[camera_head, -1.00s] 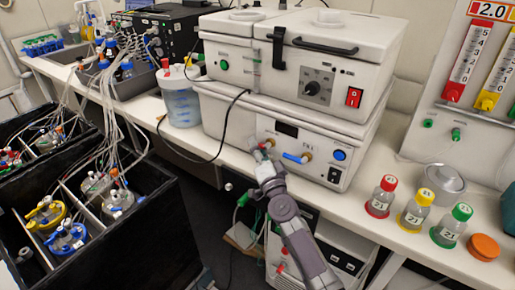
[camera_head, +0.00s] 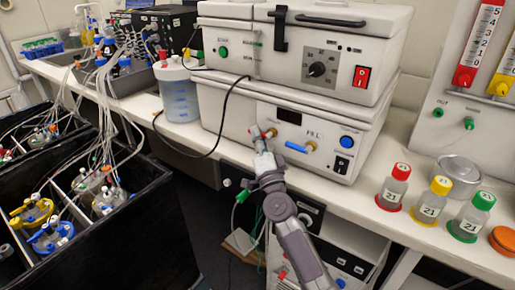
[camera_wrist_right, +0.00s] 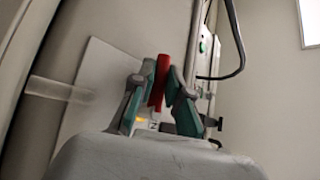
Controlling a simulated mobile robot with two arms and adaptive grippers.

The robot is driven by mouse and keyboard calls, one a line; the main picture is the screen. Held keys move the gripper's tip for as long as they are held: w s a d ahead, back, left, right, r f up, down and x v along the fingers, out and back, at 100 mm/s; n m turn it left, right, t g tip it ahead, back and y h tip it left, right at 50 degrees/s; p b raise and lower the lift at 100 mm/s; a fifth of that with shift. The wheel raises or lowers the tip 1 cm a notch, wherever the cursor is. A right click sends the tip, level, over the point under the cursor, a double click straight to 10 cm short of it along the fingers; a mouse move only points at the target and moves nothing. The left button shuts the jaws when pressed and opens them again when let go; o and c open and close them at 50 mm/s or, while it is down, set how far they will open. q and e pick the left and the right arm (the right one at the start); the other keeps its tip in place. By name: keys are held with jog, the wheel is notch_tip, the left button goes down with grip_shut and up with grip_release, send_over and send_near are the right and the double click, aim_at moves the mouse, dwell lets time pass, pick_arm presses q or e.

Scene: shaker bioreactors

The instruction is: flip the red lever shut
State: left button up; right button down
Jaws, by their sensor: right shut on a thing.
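My right gripper (camera_head: 259,137) is at the front of the lower white unit (camera_head: 219,108), at the brass valve (camera_head: 270,132) left of the blue lever (camera_head: 296,148). In the right wrist view, its two teal-padded fingers are shut on the red lever (camera_wrist_right: 162,76), which stands up between them. In the head view the gripper mostly hides the red lever. The blue lever sits on its own brass valve and is apart from the gripper. My left gripper is in neither view.
A second white unit (camera_head: 230,72) with a red switch rests on top. A black cable hangs left of my arm. Capped bottles (camera_head: 429,201) stand on the bench at right. A black box (camera_head: 140,235) with tubed vessels is at lower left.

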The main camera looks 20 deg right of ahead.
jog(key=c, duration=1.2)
grip_release()
jog(key=shift+o, duration=0.2)
jog(key=v, duration=1.2)
jog(key=shift+a+f, duration=0.1)
